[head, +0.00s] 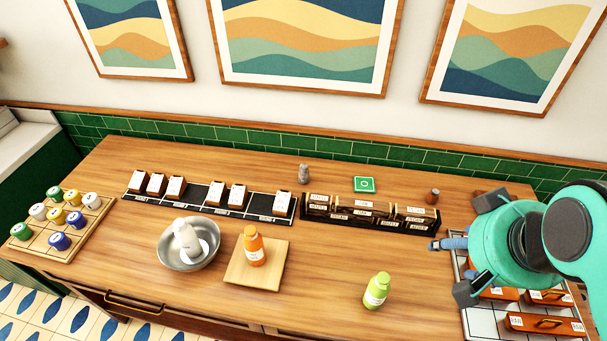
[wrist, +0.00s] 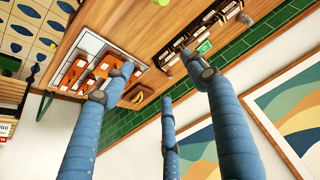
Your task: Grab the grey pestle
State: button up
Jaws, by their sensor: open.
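A small grey upright object (head: 304,173), which looks like the grey pestle, stands at the back of the wooden counter (head: 330,270), near the left end of a dark labelled rack. My gripper (head: 460,246) is at the right of the head view, above the right part of the counter, well apart from the grey object. Its blue fingers are spread and empty in the wrist view (wrist: 160,82).
The dark rack (head: 370,213) and a row of white-labelled blocks (head: 237,195) lie along the back. A green square (head: 364,185) lies behind the rack. A metal bowl (head: 172,259), orange bottle (head: 252,248) and green bottle (head: 376,291) stand in front. A tray of orange boxes (wrist: 85,72) is at right.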

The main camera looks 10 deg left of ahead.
jog(key=shift+c, duration=0.4)
jog(key=w+a+r+n+g+p, duration=0.1)
jog(key=w+a+r, duration=0.15)
jog(key=w, duration=0.55)
jog(key=w+a+r+p, duration=0.2)
jog(key=w+r, duration=0.1)
jog(key=w, duration=0.4)
jog(key=n+g+p, duration=0.4)
jog(key=g+p, duration=0.1)
jog(key=p, duration=0.2)
send_over(305, 166)
notch_tip(305, 166, down, 29)
jog(key=shift+a+f, duration=0.1)
jog(key=shift+f, duration=0.05)
jog(key=shift+w+f, duration=0.1)
jog(key=shift+f, duration=4.1)
